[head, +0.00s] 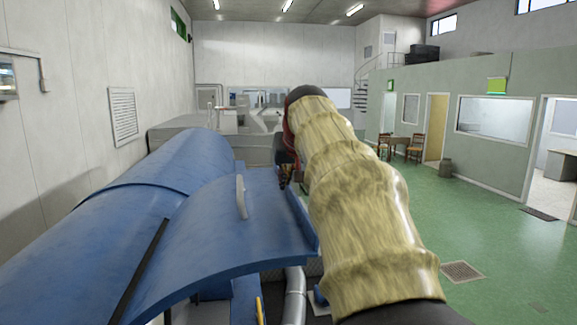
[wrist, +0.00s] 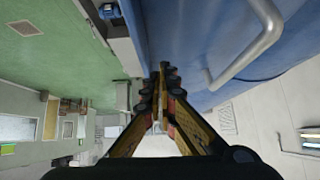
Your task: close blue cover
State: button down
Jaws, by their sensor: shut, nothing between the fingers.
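The blue cover (head: 215,235) is a curved panel on the right side of the long blue drum (head: 150,190). It stands out from the machine, with open space under its near and right edges. A metal handle (head: 240,197) rises from its top; the handle (wrist: 258,45) also shows large in the wrist view, on the cover's blue surface (wrist: 190,40). My gripper (wrist: 163,70) is shut and empty. Its fingertips are close to the cover's edge, apart from the handle; I cannot tell if they touch. In the head view my sleeved arm mostly hides the gripper.
A metal pipe (head: 295,292) and a yellow part (head: 260,310) sit below the cover's near edge. Grey machinery (head: 190,138) stands behind the drum.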

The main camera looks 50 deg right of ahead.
aim_at(283, 200)
notch_tip(283, 200, down, 2)
jog(key=shift+f, duration=0.25)
jog(key=shift+s+a+f, duration=0.1)
jog(key=shift+a+f, duration=0.05)
jog(key=shift+f, duration=0.5)
